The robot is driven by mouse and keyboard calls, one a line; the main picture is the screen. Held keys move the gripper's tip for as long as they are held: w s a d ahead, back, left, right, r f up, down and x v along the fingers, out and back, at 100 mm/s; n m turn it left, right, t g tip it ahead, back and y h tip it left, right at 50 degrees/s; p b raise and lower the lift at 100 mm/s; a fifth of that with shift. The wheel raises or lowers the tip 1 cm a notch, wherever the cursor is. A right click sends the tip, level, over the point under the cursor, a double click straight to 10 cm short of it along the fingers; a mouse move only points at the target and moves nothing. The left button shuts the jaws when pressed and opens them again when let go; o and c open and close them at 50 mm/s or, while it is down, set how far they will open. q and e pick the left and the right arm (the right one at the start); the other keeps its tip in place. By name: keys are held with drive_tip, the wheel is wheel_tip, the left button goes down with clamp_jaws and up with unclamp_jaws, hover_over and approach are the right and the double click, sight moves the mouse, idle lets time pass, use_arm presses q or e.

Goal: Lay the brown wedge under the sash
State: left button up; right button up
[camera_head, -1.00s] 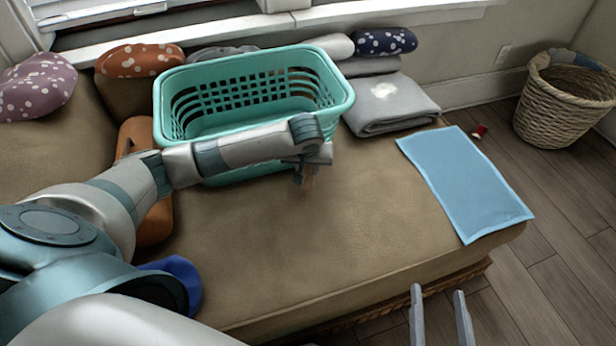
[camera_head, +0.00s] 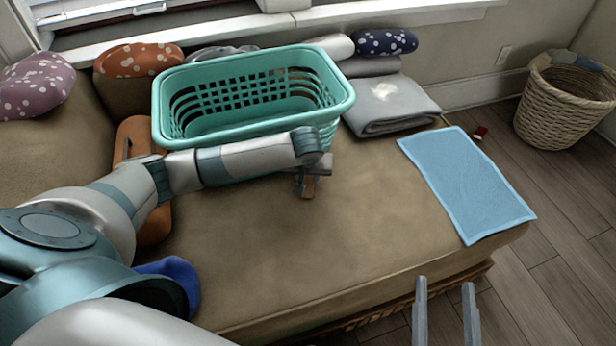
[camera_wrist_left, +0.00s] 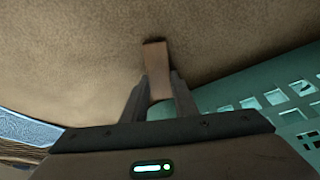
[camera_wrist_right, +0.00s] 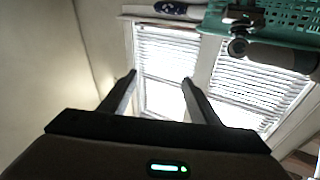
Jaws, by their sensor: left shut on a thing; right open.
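The brown wedge (camera_head: 308,190) is a small wooden piece in my left gripper (camera_head: 303,176), above the tan cushion in front of the teal basket. In the left wrist view the wedge (camera_wrist_left: 155,58) sticks out between the two fingers of my left gripper (camera_wrist_left: 157,82), which are shut on it. The window (camera_head: 100,10) with its blinds is at the top left of the head view; bright panes (camera_wrist_right: 165,60) show in the right wrist view. My right gripper (camera_head: 445,284) is open and empty beyond the cushion's front edge.
The teal laundry basket (camera_head: 255,128) stands on the tan cushion (camera_head: 300,255), between my left gripper and the window. Grey folded cloths (camera_head: 390,105), several pillows and a blue cloth (camera_head: 468,185) lie around it. A wicker basket (camera_head: 562,110) stands on the floor.

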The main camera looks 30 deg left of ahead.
sight(307, 195)
drive_tip(key=shift+f, duration=0.1)
use_arm(q)
drive_tip(key=o, duration=1.1)
drive_tip(key=shift+r, duration=0.35)
drive_tip(key=p+v, duration=0.3)
drive_tip(key=v, duration=0.8)
drive_tip(key=shift+r, duration=0.25)
use_arm(e)
wheel_tip(307, 195, down, 11)
drive_tip(key=s+d+g+h, duration=0.1)
drive_tip(key=d+g+h, duration=0.1)
drive_tip(key=g, duration=0.4)
drive_tip(key=shift+s+d+g, duration=0.25)
drive_tip(key=shift+d+g, duration=0.05)
drive_tip(key=shift+d, duration=0.1)
use_arm(q)
drive_tip(key=shift+s+d, duration=0.1)
